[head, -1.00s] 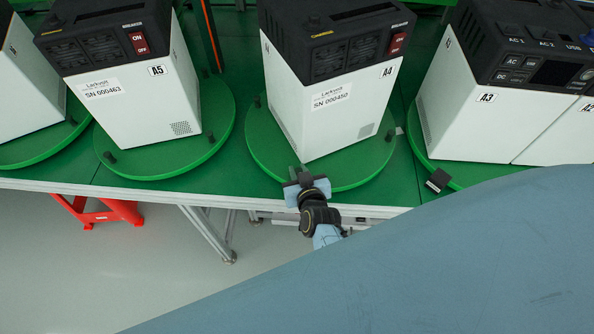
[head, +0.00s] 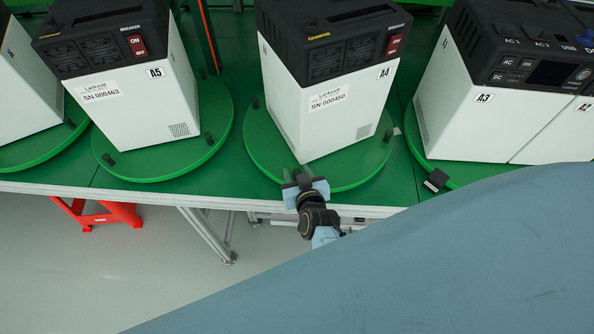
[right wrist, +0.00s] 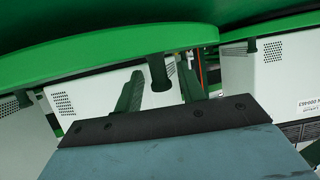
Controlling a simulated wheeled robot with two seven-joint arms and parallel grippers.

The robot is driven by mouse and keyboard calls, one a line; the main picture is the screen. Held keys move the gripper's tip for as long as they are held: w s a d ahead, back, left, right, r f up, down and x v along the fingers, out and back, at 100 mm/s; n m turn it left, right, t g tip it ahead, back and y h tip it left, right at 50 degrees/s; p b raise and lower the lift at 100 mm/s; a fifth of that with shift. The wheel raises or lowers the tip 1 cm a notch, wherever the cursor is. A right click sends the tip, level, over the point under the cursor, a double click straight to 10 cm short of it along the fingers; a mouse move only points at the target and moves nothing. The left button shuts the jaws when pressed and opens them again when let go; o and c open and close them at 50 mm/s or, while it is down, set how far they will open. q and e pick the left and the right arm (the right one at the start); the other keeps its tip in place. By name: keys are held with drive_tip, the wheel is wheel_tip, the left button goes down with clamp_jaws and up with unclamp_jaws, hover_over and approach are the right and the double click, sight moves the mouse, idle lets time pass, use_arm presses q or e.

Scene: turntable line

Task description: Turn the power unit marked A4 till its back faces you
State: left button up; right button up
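The power unit A4 (head: 330,115) is a white box with a black top, standing on a round green turntable (head: 265,150). Its face with the red breaker switch, two fan grilles and the Larkvolt SN 000450 label is turned towards me at an angle, one lower corner pointing at the near edge. Dark pegs stand on the turntable's rim. My right gripper (head: 304,180) is at the near rim. In the right wrist view its fingers (right wrist: 160,90) stand apart on either side of a dark peg (right wrist: 158,72), with gaps visible. My left gripper is out of view.
Unit A5 (head: 135,110) stands on its turntable to the left, and unit A3 (head: 465,105) on another to the right. A dark block (head: 436,180) sits at the right turntable's near rim. A red stool (head: 100,213) is under the table.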

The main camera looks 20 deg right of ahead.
drive_tip(key=p+v, duration=0.8)
drive_tip(key=v, duration=0.5)
drive_tip(key=shift+p, duration=0.35)
drive_tip(key=shift+w, duration=0.1)
